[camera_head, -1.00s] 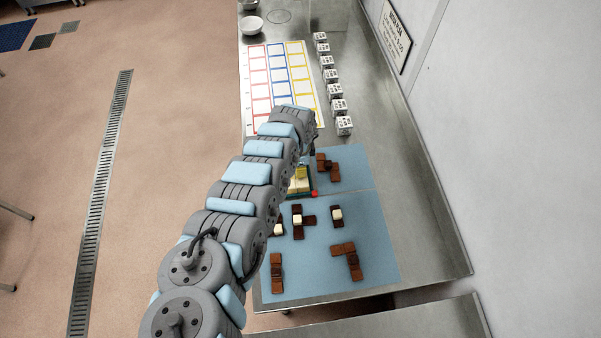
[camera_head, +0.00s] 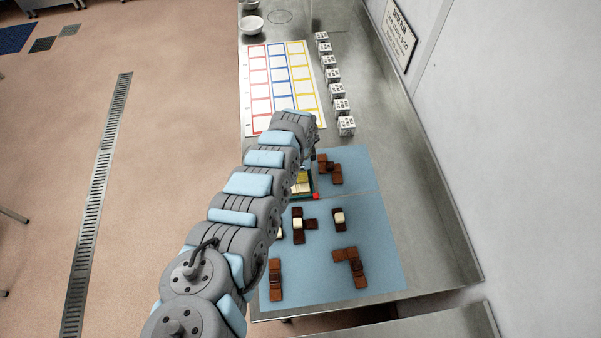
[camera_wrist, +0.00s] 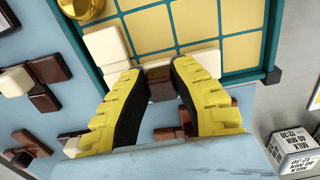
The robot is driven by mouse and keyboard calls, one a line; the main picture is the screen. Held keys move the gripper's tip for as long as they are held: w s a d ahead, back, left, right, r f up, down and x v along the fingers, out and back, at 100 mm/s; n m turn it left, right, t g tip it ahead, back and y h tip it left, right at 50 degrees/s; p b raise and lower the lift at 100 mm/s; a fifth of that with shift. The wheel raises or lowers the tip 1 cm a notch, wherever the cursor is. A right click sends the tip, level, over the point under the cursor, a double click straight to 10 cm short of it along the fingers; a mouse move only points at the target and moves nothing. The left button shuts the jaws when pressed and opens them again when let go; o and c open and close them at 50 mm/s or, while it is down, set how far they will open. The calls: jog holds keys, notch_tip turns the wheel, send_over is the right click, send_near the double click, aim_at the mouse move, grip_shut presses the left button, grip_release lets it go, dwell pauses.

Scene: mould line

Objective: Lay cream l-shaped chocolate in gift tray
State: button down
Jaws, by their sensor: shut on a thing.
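My gripper (camera_wrist: 161,82), with yellow ribbed fingers, is shut on the dark brown knob in the middle of the cream l-shaped chocolate (camera_wrist: 105,47). The cream squares show on both sides of the fingers in the wrist view; the fingers hide part of the piece. It is over the edge of the gift tray (camera_wrist: 185,44), which has a teal rim and gold squares. I cannot tell whether the piece touches the tray floor. In the head view the cream piece (camera_head: 302,187) shows beside my arm, and the tray is mostly hidden, with a red corner (camera_head: 316,196) visible.
Several brown chocolates, some with cream knobs (camera_head: 339,217), lie on the blue mat (camera_head: 325,270). A gold knob (camera_wrist: 86,7) shows by the tray's corner. White printed cubes (camera_head: 346,126) line the wall side, beside a coloured grid sheet (camera_head: 257,103).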

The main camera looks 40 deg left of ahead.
jog(key=shift+f, duration=0.2)
jog(key=c, duration=1)
grip_release()
jog(key=shift+r, duration=0.15)
notch_tip(320, 180, up, 12)
jog(key=shift+p, duration=0.3)
